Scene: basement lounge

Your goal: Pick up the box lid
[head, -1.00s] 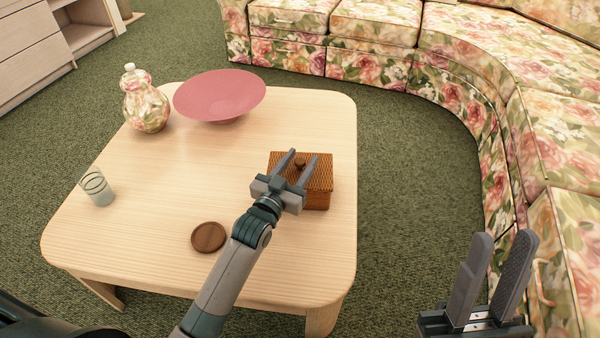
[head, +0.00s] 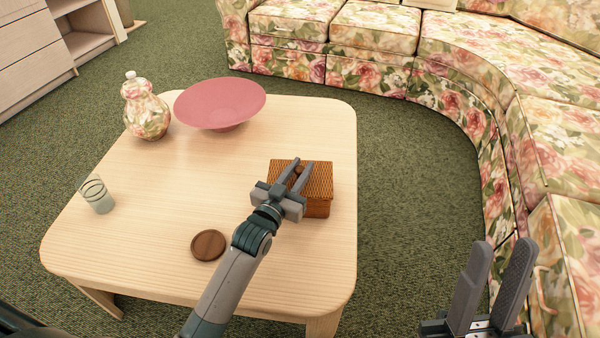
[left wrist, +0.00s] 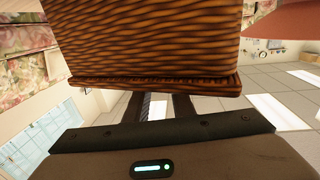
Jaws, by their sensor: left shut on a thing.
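The brown woven-look box (head: 318,208) stands near the right edge of the light wooden table. Its lid (head: 321,177) has a small dark knob (head: 299,170). My left gripper (head: 303,164) is over the lid, its fingers shut on the knob, which they partly hide. In the left wrist view the box wall (left wrist: 150,35) and the lid's rim (left wrist: 155,85) sit against each other, with no gap seen; the fingers pass behind the lid and their tips are hidden. My right gripper (head: 503,250) is open and empty, off the table at lower right.
The table (head: 150,210) also holds a pink bowl (head: 220,103), a floral jar (head: 146,112), a glass (head: 97,195) and a round brown coaster (head: 208,245). A floral sofa (head: 455,95) curves around the back and right. Green carpet lies between sofa and table.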

